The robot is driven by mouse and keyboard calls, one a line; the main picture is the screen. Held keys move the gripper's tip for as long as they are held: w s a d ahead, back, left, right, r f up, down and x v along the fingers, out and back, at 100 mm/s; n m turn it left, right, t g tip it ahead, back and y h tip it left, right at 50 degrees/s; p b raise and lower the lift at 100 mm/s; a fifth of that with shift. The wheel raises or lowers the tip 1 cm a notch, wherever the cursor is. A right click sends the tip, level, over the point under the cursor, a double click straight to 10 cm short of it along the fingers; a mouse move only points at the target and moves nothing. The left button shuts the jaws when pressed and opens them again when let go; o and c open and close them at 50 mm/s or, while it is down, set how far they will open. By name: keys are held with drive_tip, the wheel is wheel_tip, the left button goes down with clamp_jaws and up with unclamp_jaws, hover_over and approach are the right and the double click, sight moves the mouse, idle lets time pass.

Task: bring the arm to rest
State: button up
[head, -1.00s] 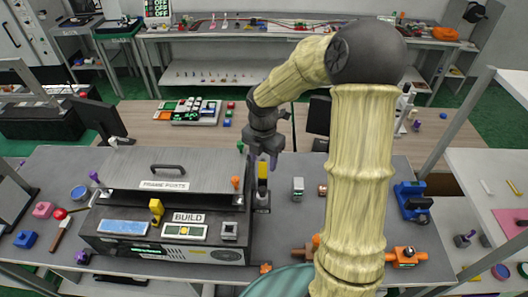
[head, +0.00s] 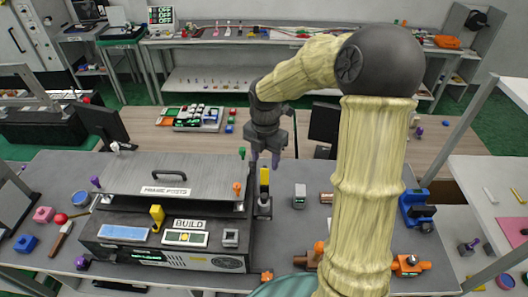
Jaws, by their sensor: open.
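My gripper (head: 264,157) hangs pointing down over the grey table (head: 285,235). Its two purple-grey fingertips are apart, with nothing seen between them. My arm reaches up from the lower right, bends at a dark elbow and comes down to the gripper. It hides part of the table's right side.
A dark console (head: 165,250) with a grey lid labelled "FRAME POSTS" and a "BUILD" panel stands to the left. A small grey block (head: 299,195), a blue device (head: 415,210) and an orange fixture (head: 410,265) are to the right.

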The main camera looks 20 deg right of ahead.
drive_tip(key=s+f+m+t+b, duration=0.1)
drive_tip(key=s+f+m+b, duration=0.1)
drive_tip(key=s+m, duration=0.5)
drive_tip(key=s+f+m+t+b, duration=0.1)
drive_tip(key=s+f+m+b, duration=0.2)
drive_tip(key=s+m, duration=0.5)
drive_tip(key=m, duration=1.1)
drive_tip(key=shift+a+f+t, duration=0.2)
drive_tip(key=shift+f+t, duration=0.1)
